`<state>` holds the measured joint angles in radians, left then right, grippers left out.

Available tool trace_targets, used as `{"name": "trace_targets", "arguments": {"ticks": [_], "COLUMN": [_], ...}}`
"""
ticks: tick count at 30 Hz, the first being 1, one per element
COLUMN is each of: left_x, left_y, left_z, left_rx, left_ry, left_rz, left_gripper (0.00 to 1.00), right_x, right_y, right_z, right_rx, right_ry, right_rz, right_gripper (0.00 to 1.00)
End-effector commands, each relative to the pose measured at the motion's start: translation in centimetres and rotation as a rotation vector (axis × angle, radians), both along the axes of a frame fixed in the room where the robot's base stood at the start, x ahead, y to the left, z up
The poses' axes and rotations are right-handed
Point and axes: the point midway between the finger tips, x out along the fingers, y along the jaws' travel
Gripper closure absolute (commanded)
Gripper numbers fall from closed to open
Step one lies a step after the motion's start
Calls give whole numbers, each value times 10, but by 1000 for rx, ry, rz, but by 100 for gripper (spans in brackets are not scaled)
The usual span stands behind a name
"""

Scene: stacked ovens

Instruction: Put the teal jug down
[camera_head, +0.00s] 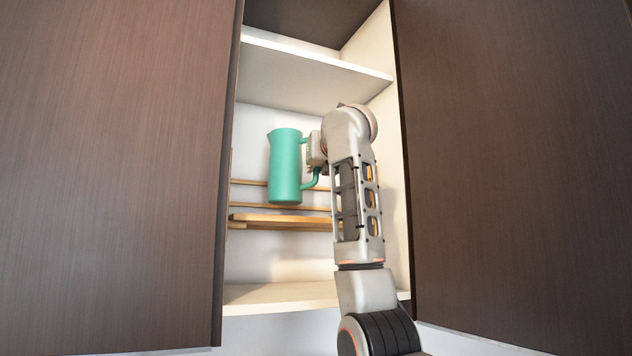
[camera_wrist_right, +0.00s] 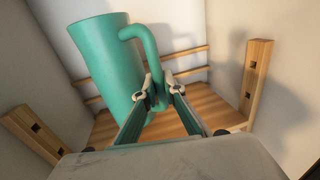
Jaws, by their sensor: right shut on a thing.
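The teal jug (camera_head: 285,166) is inside the open cabinet, upright in the head view, above a wooden slatted shelf (camera_head: 284,222). Its handle is on the right side. My right gripper (camera_head: 313,152) is at the handle, largely hidden by my own wrist in the head view. In the right wrist view the gripper's fingertips (camera_wrist_right: 154,92) are shut on the handle of the jug (camera_wrist_right: 105,75), with the wooden shelf (camera_wrist_right: 190,103) behind and below. I cannot tell whether the jug's base touches the wood. My left gripper is in neither view.
A white shelf (camera_head: 310,72) is above the jug, and the cabinet floor (camera_head: 280,297) is below. Dark door panels stand at left (camera_head: 110,170) and right (camera_head: 520,170). A wooden upright (camera_wrist_right: 256,78) stands near the gripper's right side. The wood beside the jug looks bare.

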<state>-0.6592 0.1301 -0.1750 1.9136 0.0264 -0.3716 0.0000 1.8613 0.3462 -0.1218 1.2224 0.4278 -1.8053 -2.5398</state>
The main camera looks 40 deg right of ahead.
Motion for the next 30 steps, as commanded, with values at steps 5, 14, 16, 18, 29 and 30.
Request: {"name": "trace_targets", "arguments": {"ticks": [5, 14, 16, 18, 29, 30], "left_x": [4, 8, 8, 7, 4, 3], "left_y": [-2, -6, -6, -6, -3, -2], "left_z": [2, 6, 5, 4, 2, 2], "left_rx": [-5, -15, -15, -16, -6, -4], "left_ry": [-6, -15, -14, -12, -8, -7], "left_rz": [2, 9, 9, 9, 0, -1], "left_gripper": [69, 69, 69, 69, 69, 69], "right_x": [0, -1, -1, -1, 0, 0], "right_y": [1, 1, 1, 1, 0, 0], "right_z": [-23, -32, -32, -33, -35, -35], "right_rx": [0, 0, 0, 0, 0, 0], "right_ry": [-4, -4, -4, -4, 1, 1], "right_rz": [2, 1, 1, 1, 0, 0], "right_gripper": [100, 100, 100, 100, 74, 74]}}
